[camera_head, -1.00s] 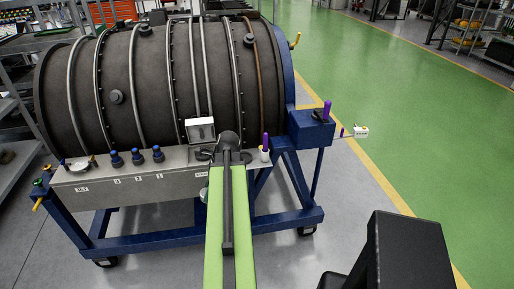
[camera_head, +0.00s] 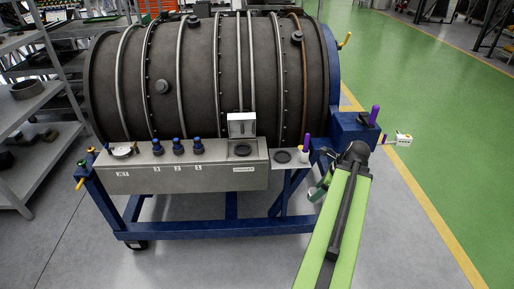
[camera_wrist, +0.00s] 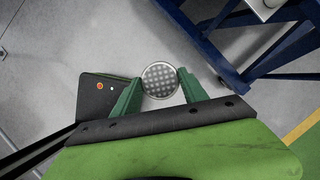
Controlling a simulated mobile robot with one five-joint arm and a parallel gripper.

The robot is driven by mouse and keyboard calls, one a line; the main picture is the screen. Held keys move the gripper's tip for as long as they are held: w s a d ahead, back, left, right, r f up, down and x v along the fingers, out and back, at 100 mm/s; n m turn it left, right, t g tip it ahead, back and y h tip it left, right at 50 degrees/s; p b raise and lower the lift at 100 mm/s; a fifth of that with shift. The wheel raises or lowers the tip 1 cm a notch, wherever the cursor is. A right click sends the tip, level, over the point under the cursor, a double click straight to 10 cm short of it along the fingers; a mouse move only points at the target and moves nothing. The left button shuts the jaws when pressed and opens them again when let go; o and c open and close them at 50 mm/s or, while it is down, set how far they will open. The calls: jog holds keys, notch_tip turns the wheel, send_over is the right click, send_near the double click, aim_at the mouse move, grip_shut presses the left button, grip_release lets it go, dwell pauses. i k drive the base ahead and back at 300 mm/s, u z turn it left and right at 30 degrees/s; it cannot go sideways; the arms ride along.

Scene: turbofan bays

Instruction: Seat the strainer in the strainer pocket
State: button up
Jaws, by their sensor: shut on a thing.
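The strainer (camera_wrist: 160,80), a round grey disc with a dotted mesh face, is between the two green fingers of my gripper (camera_wrist: 155,88) in the wrist view. My gripper is shut on it, with bare floor behind. In the head view my gripper (camera_head: 320,187) is low at the right end of the stand, partly hidden by my arm; I cannot make out the strainer there. A round dark recess (camera_head: 242,150), probably the strainer pocket, is in the grey bench top, below a raised square lid and above a small label. My gripper is right of it, clear of the bench.
A small side plate (camera_head: 292,158) holds a dark ring and a white-and-purple item. Several blue-capped fittings (camera_head: 179,147) stand on the bench (camera_head: 130,182). The big dark engine casing (camera_head: 200,80) rises behind. The blue stand frame (camera_head: 215,230) is close to my gripper.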

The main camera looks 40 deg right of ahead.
aim_at(227, 165)
jog(key=u, duration=0.25)
jog(key=i, duration=1.5)
jog(key=z, duration=0.2)
